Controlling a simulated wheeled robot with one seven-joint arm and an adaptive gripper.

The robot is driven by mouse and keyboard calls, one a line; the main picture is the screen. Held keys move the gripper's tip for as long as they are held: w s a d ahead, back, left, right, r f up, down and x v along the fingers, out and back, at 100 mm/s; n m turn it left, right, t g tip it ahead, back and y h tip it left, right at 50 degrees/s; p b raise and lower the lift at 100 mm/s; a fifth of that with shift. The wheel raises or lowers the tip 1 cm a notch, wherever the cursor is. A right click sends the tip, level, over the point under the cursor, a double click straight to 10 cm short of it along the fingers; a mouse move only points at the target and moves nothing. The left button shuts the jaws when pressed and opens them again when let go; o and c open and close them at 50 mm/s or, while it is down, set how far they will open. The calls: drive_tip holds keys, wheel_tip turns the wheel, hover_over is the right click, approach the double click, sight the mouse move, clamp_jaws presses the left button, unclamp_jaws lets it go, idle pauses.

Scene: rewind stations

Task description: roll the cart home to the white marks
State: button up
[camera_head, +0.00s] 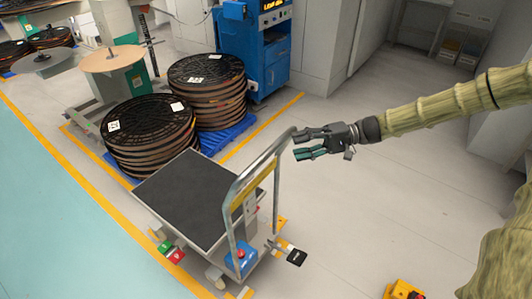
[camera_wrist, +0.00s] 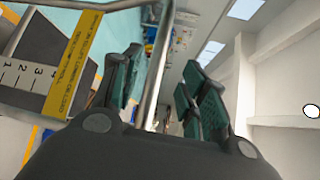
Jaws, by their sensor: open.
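The cart (camera_head: 185,195) has a dark flat deck and a bent metal push handle (camera_head: 232,200) with a yellow label. It stands on the floor at the middle of the head view. My gripper (camera_head: 298,145) is open and empty at the handle's upper right corner. In the wrist view the handle tube (camera_wrist: 157,65) shows between the open fingers; I cannot tell whether they touch it. The yellow label (camera_wrist: 75,60) is to the left.
Stacks of black-topped reels (camera_head: 150,135) on blue pallets stand close behind the cart. A blue cabinet (camera_head: 262,50) is farther back. A yellow floor line (camera_head: 75,175) runs along the left. A yellow object (camera_head: 403,290) lies at the bottom right. The floor right of the cart is mostly clear.

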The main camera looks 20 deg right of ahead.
sight(274, 152)
drive_tip(key=a, duration=0.3)
drive_tip(key=a+f+p, duration=0.1)
drive_tip(key=a, duration=0.2)
drive_tip(key=w+a+p, duration=0.1)
drive_tip(key=a, duration=0.3)
drive_tip(key=shift+f, duration=0.2)
